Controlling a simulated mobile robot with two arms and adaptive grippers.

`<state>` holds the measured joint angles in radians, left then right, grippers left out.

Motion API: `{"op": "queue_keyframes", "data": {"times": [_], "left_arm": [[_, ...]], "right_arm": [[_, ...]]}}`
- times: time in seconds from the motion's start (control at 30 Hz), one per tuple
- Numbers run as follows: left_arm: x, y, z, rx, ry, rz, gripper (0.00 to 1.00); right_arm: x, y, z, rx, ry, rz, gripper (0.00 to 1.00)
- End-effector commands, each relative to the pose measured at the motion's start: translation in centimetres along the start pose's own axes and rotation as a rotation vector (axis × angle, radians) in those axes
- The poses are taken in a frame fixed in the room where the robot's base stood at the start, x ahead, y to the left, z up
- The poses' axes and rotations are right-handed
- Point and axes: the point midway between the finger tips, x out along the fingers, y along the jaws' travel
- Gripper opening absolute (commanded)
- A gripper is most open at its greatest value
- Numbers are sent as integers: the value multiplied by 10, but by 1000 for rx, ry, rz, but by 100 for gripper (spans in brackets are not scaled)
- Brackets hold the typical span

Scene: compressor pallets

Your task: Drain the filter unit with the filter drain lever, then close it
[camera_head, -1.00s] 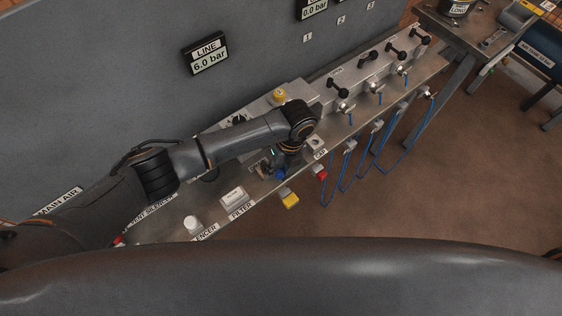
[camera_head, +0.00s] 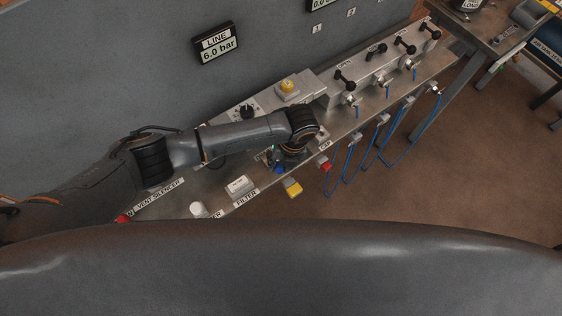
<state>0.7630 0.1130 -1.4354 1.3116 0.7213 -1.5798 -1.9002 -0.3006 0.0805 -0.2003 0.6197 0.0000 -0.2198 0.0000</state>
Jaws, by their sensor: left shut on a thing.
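My left gripper (camera_head: 282,160) points down at the front part of the steel bench, beneath my arm's dark wrist. It is shut on a small part there, most likely the filter drain lever, which the gripper and wrist largely hide. A small blue part (camera_head: 279,169) shows just below the fingers. The FILTER label (camera_head: 247,197) is on the bench's front edge, to the left of the gripper, beside a pale box (camera_head: 240,187). The filter unit itself cannot be made out clearly. My right gripper is not in view.
A yellow tag (camera_head: 292,189) and a red part (camera_head: 325,163) sit at the front edge. A yellow button (camera_head: 288,86) and black-handled valves (camera_head: 345,80) with looping blue hoses stand behind and right. The LINE display (camera_head: 217,43) reads 6.0 bar.

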Motion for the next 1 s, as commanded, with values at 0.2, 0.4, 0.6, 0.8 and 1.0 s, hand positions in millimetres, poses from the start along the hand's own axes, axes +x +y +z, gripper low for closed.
{"op": "queue_keyframes", "data": {"times": [0.2,0.4,0.6,0.8,1.0], "left_arm": [[0,0,0,1,0,1,31],[0,0,0,0,0,1,52],[0,0,0,-1,0,1,52],[-20,-1,1,0,-1,-3,52],[-63,-1,1,1,-3,-3,52]], "right_arm": [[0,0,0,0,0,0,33],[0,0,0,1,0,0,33],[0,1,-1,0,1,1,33],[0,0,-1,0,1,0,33],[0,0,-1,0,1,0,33]]}}
